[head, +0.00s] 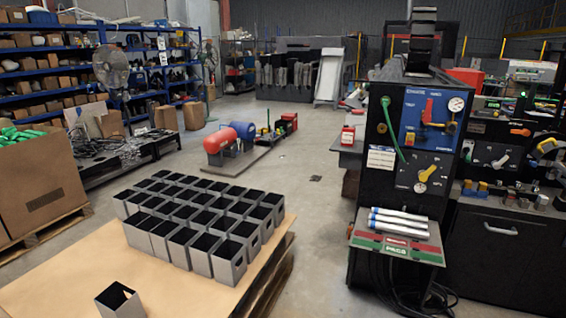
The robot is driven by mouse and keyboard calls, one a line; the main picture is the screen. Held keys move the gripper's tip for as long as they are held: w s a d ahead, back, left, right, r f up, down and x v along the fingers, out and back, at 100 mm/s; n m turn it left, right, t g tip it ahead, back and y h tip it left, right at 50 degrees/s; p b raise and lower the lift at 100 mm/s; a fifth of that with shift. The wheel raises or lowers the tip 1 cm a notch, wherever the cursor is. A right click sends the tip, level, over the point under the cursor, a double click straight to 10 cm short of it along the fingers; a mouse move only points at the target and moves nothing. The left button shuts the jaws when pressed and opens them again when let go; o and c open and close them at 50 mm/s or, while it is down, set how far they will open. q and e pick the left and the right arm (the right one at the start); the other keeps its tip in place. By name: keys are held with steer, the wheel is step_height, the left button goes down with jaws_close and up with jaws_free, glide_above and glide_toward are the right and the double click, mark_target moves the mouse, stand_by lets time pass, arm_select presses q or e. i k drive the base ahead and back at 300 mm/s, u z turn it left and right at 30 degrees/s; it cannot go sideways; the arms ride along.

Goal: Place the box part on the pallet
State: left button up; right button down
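The pallet (60,275) has a flat tan top and stands at the lower left. Several grey, open-topped box parts (229,271) stand upright in close rows on its right and far side. A single grey box part (135,308) is apart from them at the bottom edge, partly cut off by the picture. Its dark inside and a tan patch show from above. I cannot tell whether it rests on the pallet top. Neither my left nor my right gripper is in view.
A black machine with a blue control panel (428,115) stands at the right. A cardboard box (40,185) stands at the left edge. A red tank (219,141) lies on a low base behind the pallet. Grey floor (310,215) is clear between pallet and machine.

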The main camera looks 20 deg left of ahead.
mark_target(118, 232)
steer(key=u, duration=0.9)
steer(key=i, duration=1.1)
steer(key=u, duration=0.65)
steer(key=i, duration=0.35)
steer(key=u, duration=0.1)
